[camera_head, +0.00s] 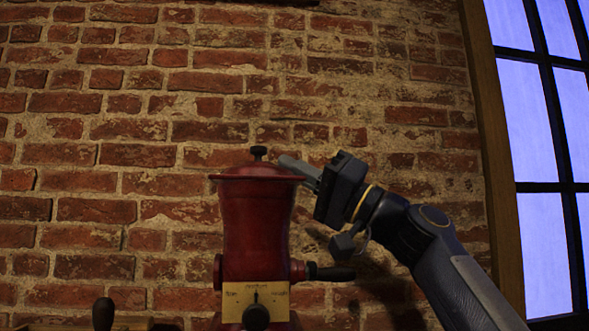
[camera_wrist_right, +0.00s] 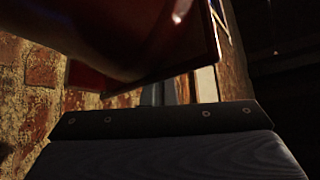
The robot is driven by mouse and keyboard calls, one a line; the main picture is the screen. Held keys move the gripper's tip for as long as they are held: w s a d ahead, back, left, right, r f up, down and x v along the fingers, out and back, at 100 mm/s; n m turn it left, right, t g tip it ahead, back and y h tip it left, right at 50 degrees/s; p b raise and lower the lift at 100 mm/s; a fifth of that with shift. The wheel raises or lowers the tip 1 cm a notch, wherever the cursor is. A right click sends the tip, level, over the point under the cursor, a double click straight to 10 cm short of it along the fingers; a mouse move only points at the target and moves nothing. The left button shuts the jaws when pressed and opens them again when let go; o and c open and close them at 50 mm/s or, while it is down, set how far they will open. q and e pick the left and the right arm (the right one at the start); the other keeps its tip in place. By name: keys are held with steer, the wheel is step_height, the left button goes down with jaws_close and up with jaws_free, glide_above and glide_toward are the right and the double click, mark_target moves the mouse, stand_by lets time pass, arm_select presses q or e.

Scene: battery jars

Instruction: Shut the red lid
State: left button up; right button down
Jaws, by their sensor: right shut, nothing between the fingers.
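The red lid (camera_head: 258,172) is domed with a black knob on top. It sits at the top of the red jar (camera_head: 257,225), looks about level, and I see no clear gap under its rim. My right gripper (camera_head: 285,161) comes in from the right, its fingers shut and empty. Their tips are at the lid's right side, close to its upper edge; whether they touch it or are behind it I cannot tell. In the right wrist view a dark red surface (camera_wrist_right: 140,40), lid or jar, fills the upper part. My left gripper is not in view.
The jar has a brass plate (camera_head: 250,297) with a black knob, and a dark handle (camera_head: 330,273) sticking out right, below my right arm. Another dark knob (camera_head: 103,314) shows at the lower left. A brick wall (camera_head: 110,150) stands behind, with a window (camera_head: 525,100) at right.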

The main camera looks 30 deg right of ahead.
steer(key=shift+a+f+g, duration=0.15)
steer(key=shift+f+g, duration=0.05)
steer(key=shift+g, duration=0.1)
steer(key=b+v, duration=0.1)
steer(key=v, duration=0.6)
steer(key=shift+s+d+f, duration=0.15)
steer(key=shift+s+d, duration=0.1)
